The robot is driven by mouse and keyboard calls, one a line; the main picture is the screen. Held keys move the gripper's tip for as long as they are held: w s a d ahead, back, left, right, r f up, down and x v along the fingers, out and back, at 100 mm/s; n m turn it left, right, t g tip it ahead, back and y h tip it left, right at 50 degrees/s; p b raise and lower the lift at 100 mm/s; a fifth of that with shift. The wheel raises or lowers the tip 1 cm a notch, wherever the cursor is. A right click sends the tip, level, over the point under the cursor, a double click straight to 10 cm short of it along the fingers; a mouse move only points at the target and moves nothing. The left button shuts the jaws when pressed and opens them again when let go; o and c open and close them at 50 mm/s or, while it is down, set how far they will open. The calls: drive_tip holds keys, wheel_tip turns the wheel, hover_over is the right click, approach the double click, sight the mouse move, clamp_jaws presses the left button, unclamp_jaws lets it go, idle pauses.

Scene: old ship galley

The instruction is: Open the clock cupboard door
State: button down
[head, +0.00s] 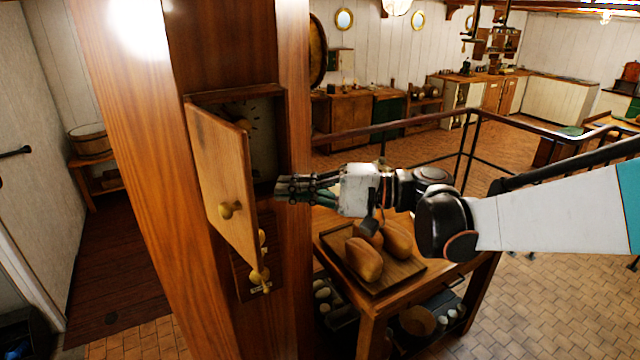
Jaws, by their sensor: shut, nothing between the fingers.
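The clock cupboard door (226,183) is a wooden panel with a round knob (230,210). It is hinged on its left side and stands partly open, swung out from the wooden post. Behind it shows the dark cupboard inside (263,135) with a pale face bearing small marks, partly hidden by the door. My gripper (280,188) is shut and empty. It is to the right of the door, at the right edge of the cupboard opening, apart from the knob.
Below the cupboard are more small knobs (260,276) on the post (160,120). A table with a wooden tray (415,270) of bread loaves (365,259) stands under my arm. A metal railing (400,124) runs behind. Tiled floor (545,262) is open at right.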

sight(227, 217)
drive_tip(key=s+a, duration=0.1)
drive_tip(key=s+a+p, duration=0.1)
drive_tip(key=a, duration=0.1)
drive_tip(key=shift+s+a, duration=0.15)
drive_tip(key=shift+s, duration=0.2)
drive_tip(key=shift+s, duration=0.15)
drive_tip(key=s+a+m+t, duration=0.2)
drive_tip(key=s+t, duration=0.1)
drive_tip(key=s+a+m+t+h, duration=0.1)
drive_tip(key=s+a+m+t, duration=0.1)
drive_tip(key=s+a+t, duration=0.1)
drive_tip(key=shift+a+t, duration=0.3)
drive_tip(key=s+a+b, duration=0.1)
drive_tip(key=s+a, duration=0.1)
drive_tip(key=a, duration=0.4)
drive_tip(key=shift+s+a+b, duration=0.15)
drive_tip(key=shift+s+b, duration=0.05)
drive_tip(key=shift+b, duration=0.1)
idle(0.3)
